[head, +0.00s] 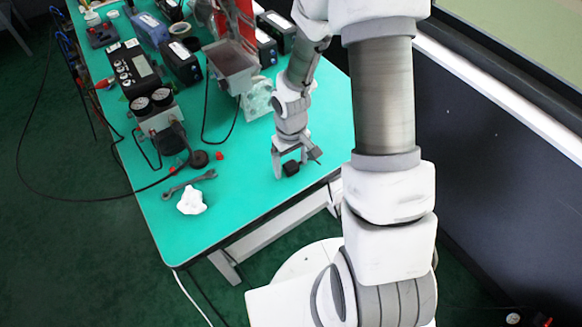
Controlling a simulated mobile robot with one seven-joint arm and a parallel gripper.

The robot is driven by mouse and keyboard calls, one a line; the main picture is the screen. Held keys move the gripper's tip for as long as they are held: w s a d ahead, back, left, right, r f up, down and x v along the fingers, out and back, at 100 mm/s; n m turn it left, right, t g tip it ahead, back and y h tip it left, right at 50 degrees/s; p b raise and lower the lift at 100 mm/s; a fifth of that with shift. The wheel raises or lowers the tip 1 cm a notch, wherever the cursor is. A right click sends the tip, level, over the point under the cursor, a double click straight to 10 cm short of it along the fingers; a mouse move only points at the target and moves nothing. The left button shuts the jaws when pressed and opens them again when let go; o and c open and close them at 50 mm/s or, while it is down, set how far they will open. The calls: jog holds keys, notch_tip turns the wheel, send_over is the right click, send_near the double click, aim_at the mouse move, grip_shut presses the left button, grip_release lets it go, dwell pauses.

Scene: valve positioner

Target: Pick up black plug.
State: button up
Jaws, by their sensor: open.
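A small black block, which looks like the black plug (291,168), is at the right front part of the green table (240,205). My gripper (298,167) points down over this spot, with its two fingers spread apart.
A wrench (190,184), white crumpled material (191,201) and small red caps (219,156) lie left of my gripper. A gauge assembly (155,115) and a grey metal box (232,66) stand behind.

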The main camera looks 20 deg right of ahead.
grip_shut()
dwell(0.3)
jog(key=shift+r, duration=0.15)
